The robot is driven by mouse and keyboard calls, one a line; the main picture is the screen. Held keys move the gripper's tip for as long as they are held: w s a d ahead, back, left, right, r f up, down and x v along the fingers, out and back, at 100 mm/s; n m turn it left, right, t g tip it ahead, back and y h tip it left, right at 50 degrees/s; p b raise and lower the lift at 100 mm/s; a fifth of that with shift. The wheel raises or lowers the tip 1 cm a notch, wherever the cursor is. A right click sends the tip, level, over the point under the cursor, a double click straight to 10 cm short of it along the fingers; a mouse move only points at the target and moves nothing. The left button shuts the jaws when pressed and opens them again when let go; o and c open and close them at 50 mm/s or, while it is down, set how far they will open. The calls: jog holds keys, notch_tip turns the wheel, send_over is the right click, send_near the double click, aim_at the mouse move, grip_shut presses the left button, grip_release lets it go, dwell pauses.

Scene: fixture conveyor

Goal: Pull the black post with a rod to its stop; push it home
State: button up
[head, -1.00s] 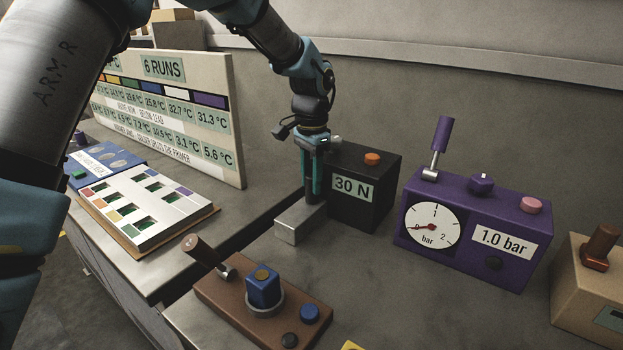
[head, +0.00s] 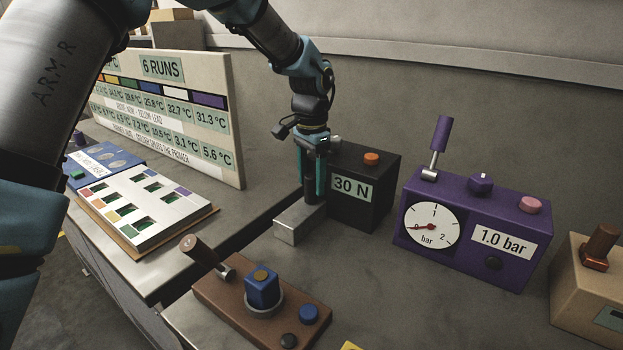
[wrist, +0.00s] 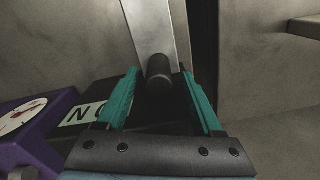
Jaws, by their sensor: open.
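The black post (head: 361,205) is a dark box with a "30 N" label and an orange button on top. A grey metal bar (head: 290,228) lies at its left front side and also shows in the wrist view (wrist: 151,30). A dark upright cylinder (head: 310,190) stands at the bar. My gripper (head: 311,186) points down around this cylinder. In the wrist view, the teal fingers of my gripper (wrist: 158,90) are open, one on each side of the cylinder (wrist: 158,73), with visible gaps. The cylinder's lower end is hard to make out.
A purple gauge box (head: 480,228) with a raised lever stands to the right. A brown fixture (head: 230,305) with a handle and blue knob is in front. A tan box (head: 590,290) is at far right. A large board (head: 200,110) stands behind left.

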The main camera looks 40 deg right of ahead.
aim_at(311, 175)
notch_tip(311, 175, up, 11)
jog(key=shift+f+b, duration=0.1)
jog(key=shift+b, duration=0.85)
